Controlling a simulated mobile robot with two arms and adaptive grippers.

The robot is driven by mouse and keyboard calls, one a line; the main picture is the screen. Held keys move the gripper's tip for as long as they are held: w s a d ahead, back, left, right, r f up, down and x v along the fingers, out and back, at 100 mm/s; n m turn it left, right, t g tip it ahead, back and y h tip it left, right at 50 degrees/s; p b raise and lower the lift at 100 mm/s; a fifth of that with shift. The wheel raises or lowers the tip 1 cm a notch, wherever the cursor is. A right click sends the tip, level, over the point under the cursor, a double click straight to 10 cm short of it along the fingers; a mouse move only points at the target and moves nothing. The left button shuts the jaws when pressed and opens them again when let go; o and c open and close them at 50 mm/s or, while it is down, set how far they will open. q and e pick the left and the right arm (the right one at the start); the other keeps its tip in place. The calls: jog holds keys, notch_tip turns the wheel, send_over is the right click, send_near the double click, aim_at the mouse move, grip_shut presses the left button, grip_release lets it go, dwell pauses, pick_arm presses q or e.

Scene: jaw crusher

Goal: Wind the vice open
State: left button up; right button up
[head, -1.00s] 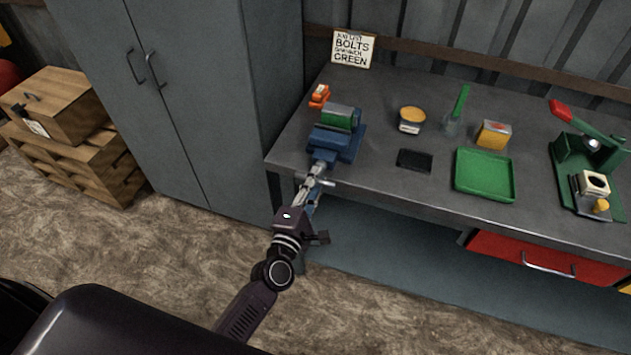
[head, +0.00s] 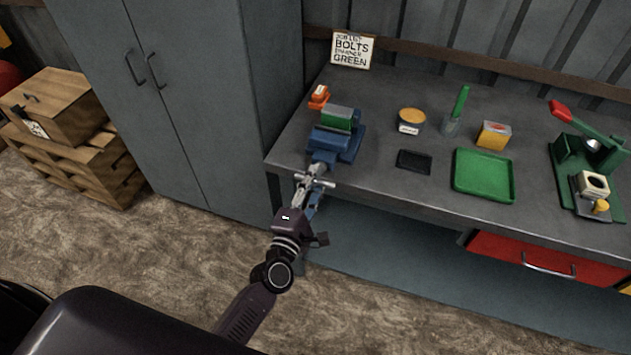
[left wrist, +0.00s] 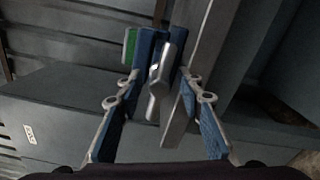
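The blue vice (head: 336,142) stands at the left front corner of the workbench, with a green block (head: 338,118) at its jaws. Its silver handle bar (head: 326,183) sticks out past the bench's front edge. My left gripper (head: 313,175) is at the handle, pointing at the vice. In the left wrist view its two fingers (left wrist: 159,78) are spread apart on either side of the handle (left wrist: 155,100), with gaps showing beside it. The vice's blue body and the green block (left wrist: 131,46) show beyond. My right gripper is not in view.
On the workbench (head: 385,185) are an orange item (head: 319,97), a round tin (head: 411,116), a black pad (head: 414,161), a green tray (head: 484,190), a yellow box (head: 494,135) and a green press (head: 575,150). A grey cabinet (head: 190,90) stands close left of the bench.

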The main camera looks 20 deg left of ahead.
pick_arm(q)
jog(key=s, duration=1.2)
jog(key=shift+a, duration=0.15)
jog(key=shift+w, duration=0.1)
